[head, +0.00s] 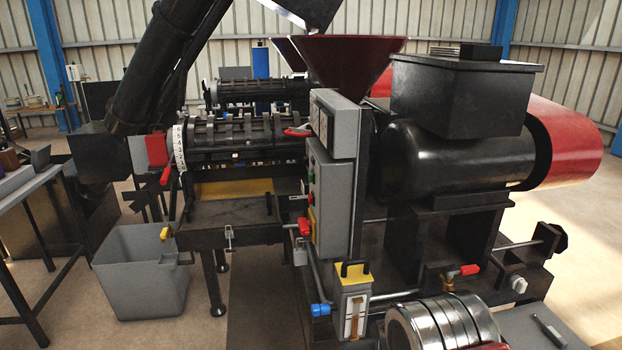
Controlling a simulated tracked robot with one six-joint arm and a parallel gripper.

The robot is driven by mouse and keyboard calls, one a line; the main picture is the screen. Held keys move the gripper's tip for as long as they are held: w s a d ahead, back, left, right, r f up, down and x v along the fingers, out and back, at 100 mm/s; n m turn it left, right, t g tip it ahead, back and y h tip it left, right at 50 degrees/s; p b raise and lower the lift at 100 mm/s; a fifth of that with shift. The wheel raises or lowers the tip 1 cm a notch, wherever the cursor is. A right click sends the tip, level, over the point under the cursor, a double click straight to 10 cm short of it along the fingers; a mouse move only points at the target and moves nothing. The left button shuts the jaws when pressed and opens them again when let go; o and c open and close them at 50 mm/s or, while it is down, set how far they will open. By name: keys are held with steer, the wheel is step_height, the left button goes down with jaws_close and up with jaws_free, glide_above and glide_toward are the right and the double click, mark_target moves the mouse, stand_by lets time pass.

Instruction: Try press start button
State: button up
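A tall grey control box (336,205) stands at the front of the screw press, turned nearly edge-on to me. Its narrow left face carries a small green button (311,175) with a red button (311,197) below it. No label on them is readable. Lower on the same face is a red knob on a yellow plate (311,225). A second grey box (335,124) with round dials sits above. The black press (245,133) with its ribbed barrel lies behind to the left. My gripper is not in view.
A red hopper (345,60) and a black motor (440,158) are at the right. A grey bin (142,270) stands left on the floor. A yellow-topped box (352,300) and steel rings (440,320) are in front. A red-handled lever (165,175) sticks out left.

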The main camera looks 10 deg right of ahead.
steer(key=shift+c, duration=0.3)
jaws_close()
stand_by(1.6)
